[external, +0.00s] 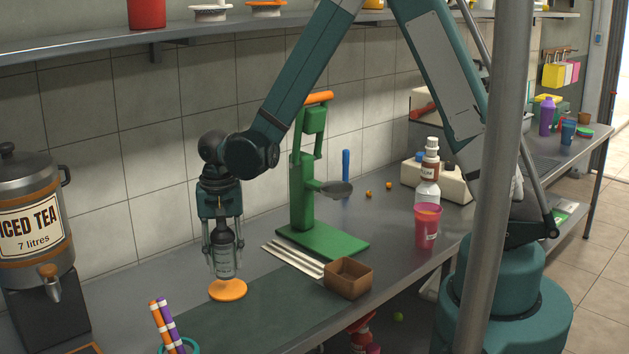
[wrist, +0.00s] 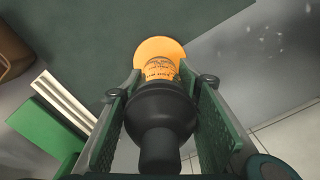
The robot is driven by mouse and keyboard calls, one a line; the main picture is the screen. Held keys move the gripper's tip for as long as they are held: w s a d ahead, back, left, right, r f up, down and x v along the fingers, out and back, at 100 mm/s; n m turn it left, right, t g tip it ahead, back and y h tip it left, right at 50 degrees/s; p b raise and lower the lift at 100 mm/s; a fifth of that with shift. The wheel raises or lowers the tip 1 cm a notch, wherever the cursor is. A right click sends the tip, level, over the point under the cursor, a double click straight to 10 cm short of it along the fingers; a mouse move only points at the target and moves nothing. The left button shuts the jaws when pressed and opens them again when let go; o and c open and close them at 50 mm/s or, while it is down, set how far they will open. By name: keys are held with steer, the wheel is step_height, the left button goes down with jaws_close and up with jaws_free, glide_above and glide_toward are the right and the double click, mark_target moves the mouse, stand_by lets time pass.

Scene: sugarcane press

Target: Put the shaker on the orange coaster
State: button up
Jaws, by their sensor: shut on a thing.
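The shaker (external: 224,258) is a clear grey cup with a black top, held upright between the fingers of my gripper (external: 223,247). In the wrist view the shaker's black top (wrist: 160,118) fills the space between the two green finger pads of my gripper (wrist: 160,105). The orange coaster (external: 228,289) is a round disc on the counter directly below the shaker. It also shows in the wrist view (wrist: 160,46), partly hidden behind the shaker. The shaker's bottom is over the coaster; I cannot tell whether it touches.
A green press (external: 312,240) stands behind to the right, with pale sticks (external: 292,258) and a brown box (external: 348,278) near it. An iced tea dispenser (external: 33,220) stands left. A cup with striped straws (external: 178,347) is in front. The dark green mat (external: 262,318) has free room.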

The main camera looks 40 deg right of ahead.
mark_target(222, 228)
steer(key=shift+f, duration=1.8)
steer(key=shift+f+b, duration=0.15)
steer(key=shift+b, duration=0.15)
steer(key=o, duration=1.1)
steer(key=shift+r+p, duration=0.55)
steer(key=shift+r, duration=5.6)
steer(key=shift+r, duration=0.1)
